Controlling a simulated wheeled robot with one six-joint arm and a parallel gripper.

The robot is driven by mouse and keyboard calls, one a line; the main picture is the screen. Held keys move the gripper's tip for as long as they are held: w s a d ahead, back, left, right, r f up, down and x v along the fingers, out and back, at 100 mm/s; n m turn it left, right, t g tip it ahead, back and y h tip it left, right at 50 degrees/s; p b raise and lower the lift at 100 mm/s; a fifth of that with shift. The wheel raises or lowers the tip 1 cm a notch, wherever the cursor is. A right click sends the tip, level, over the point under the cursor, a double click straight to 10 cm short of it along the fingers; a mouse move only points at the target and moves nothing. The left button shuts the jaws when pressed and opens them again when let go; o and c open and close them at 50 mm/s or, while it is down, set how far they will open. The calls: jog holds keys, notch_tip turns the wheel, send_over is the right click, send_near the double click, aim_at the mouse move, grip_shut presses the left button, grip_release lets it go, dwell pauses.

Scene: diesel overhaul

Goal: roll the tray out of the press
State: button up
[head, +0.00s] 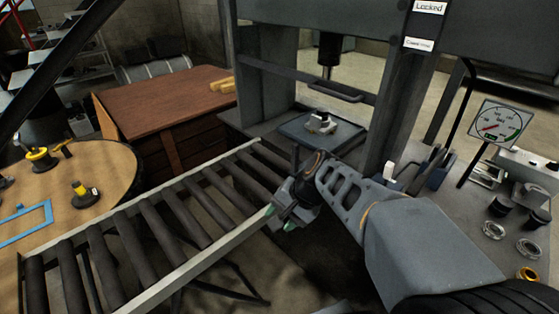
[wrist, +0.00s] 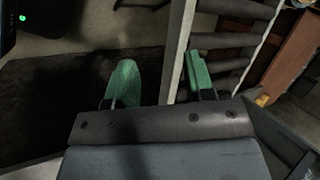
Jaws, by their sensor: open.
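The tray (head: 295,131) is a flat dark plate inside the press (head: 387,85), below the ram (head: 329,55). A small light metal part (head: 321,122) stands on it. The roller conveyor (head: 165,222) runs from the press toward the lower left. My gripper (head: 279,218) is at the conveyor's near side rail, short of the tray in the head view. In the wrist view my gripper (wrist: 160,80) has its green fingertips spread apart, with the pale rail (wrist: 176,50) running between them. Nothing is held. I cannot tell whether the fingers touch the rail. The tray does not clearly show in the wrist view.
A round wooden table (head: 105,160) with small tools and a blue frame (head: 24,222) stands at the left. A wooden desk (head: 165,97) is behind the conveyor. A bench with a pressure gauge (head: 500,126) and several jars is at the right. The conveyor rollers are bare.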

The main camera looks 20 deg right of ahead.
jog(key=w+d+f+m+t+y+b, duration=0.1)
jog(key=w+f+m+y+b, duration=0.1)
jog(key=w+f+m, duration=0.15)
jog(key=m+t+b, duration=0.7)
jog(key=m+t, duration=0.5)
jog(key=m, duration=0.7)
send_near(298, 153)
jog(key=x, duration=1.2)
jog(key=shift+w+a, duration=0.25)
jog(key=shift+w, duration=0.2)
grip_shut()
